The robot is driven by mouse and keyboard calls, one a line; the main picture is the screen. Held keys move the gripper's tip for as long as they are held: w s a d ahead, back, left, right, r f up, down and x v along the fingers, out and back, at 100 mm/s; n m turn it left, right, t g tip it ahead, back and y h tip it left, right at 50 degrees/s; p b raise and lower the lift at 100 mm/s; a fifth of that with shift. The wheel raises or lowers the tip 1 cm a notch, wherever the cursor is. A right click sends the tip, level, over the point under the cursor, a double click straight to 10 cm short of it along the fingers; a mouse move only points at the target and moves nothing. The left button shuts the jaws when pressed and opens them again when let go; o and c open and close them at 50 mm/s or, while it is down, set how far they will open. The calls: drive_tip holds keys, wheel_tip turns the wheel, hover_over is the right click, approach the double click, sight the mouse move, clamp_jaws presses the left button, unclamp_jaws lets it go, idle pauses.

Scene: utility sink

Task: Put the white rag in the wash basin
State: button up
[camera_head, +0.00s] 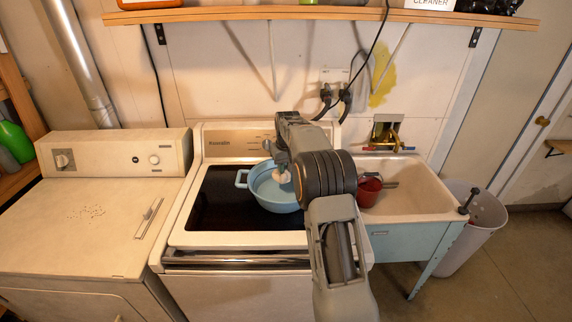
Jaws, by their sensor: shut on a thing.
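The light-blue wash basin (262,194) stands upright on the dark top of the middle appliance, with a handle on its left side. My gripper (281,162) is above the basin, pointing down, and its jaws are shut on the white rag (283,177). The rag is a small pale bundle below the fingers, within the basin's outline. I cannot tell whether it touches the basin floor. My arm hides the right part of the basin.
A utility sink (425,196) on the right holds a red pot (369,190). A white bin (487,222) stands beside it. A cream washer or dryer (90,235) is on the left, its top mostly clear. A shelf (330,13) runs above, with cords hanging below.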

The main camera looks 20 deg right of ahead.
sight(286, 167)
drive_tip(key=shift+f+b, duration=0.5)
drive_tip(key=shift+f, duration=0.35)
drive_tip(key=o, duration=1)
drive_tip(key=shift+r, duration=0.1)
wheel_tip(286, 167, up, 7)
drive_tip(key=p, duration=0.5)
drive_tip(key=shift+s+p, duration=0.1)
drive_tip(key=shift+p, duration=0.2)
